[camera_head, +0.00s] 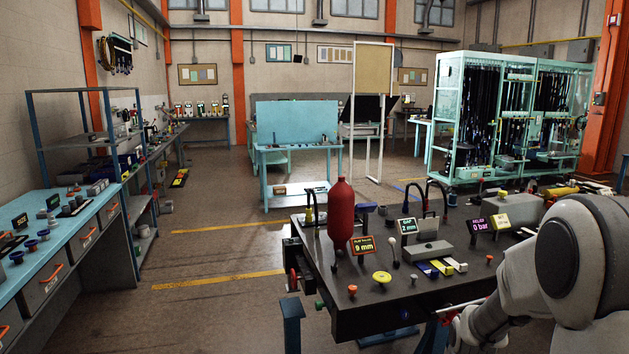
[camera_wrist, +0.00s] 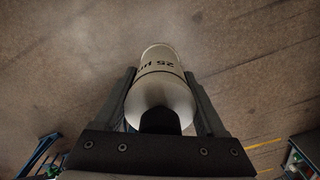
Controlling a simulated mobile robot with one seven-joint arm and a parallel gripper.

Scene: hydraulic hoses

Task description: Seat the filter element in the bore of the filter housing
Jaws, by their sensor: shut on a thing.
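In the wrist view my gripper (camera_wrist: 160,78) has a finger on each side of a pale cylinder, the filter element (camera_wrist: 160,100). It is marked "25" and has a dark part at its near end. In the head view my arm is at the lower right, by the front right edge of the dark workbench (camera_head: 400,292); the filter element cannot be made out there. I cannot tell which thing is the filter housing, and no bore is clearly visible.
On the workbench stand a red bottle-shaped vessel (camera_head: 341,215), a yellow knob (camera_head: 382,277), a grey block (camera_head: 427,251) and small display signs (camera_head: 363,245). A blue-topped bench (camera_head: 55,240) runs along the left. The floor (camera_head: 215,240) between is clear.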

